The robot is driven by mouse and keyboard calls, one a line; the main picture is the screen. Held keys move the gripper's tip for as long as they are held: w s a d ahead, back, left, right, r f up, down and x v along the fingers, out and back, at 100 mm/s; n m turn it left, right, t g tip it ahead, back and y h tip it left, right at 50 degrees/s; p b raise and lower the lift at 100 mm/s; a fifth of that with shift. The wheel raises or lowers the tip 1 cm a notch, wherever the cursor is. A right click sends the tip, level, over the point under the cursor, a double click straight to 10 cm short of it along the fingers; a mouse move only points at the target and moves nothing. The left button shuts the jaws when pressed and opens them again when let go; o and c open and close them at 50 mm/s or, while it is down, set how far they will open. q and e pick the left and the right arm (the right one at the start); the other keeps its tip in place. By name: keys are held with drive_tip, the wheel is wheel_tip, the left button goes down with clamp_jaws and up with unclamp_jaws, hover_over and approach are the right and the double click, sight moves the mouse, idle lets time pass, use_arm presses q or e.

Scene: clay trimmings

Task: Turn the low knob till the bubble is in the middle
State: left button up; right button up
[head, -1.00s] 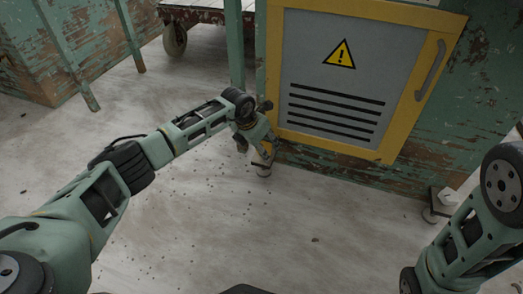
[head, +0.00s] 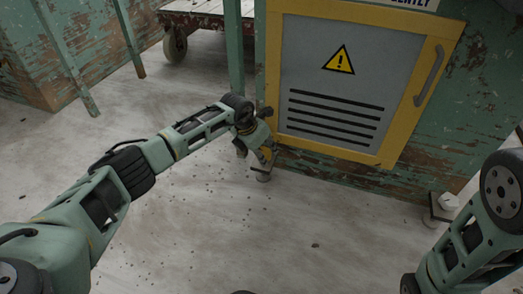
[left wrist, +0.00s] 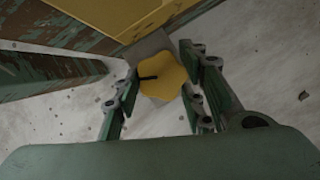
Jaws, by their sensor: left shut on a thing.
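The low yellow lobed knob (left wrist: 163,76) sits between the fingers of my left gripper (left wrist: 160,90) in the left wrist view. It has a dark mark on its left side. The fingers are shut on it from both sides. In the head view my left gripper (head: 262,150) is low at the left corner of the cabinet, and the knob is mostly hidden by it. A round foot (head: 262,175) stands on the floor just below. No bubble shows in either view.
A grey cabinet door (head: 335,80) with a yellow frame and warning sign is behind the gripper. Another foot (head: 436,212) is at the right. A wheeled cart (head: 200,20) stands behind. The floor (head: 200,230) is open, with small crumbs.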

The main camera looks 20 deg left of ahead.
use_arm(q)
drive_tip(key=shift+w+a+m+h, duration=0.2)
drive_tip(key=shift+a+m+h, duration=0.1)
drive_tip(key=shift+m, duration=0.6)
drive_tip(key=shift+m+g+h+b, duration=0.3)
drive_tip(key=shift+m+g+b, duration=0.15)
drive_tip(key=shift+m, duration=0.65)
drive_tip(key=shift+w+a, duration=0.1)
drive_tip(key=o, duration=1.1)
drive_tip(key=shift+r, duration=0.1)
drive_tip(key=v, duration=1.1)
drive_tip(key=shift+r, duration=0.35)
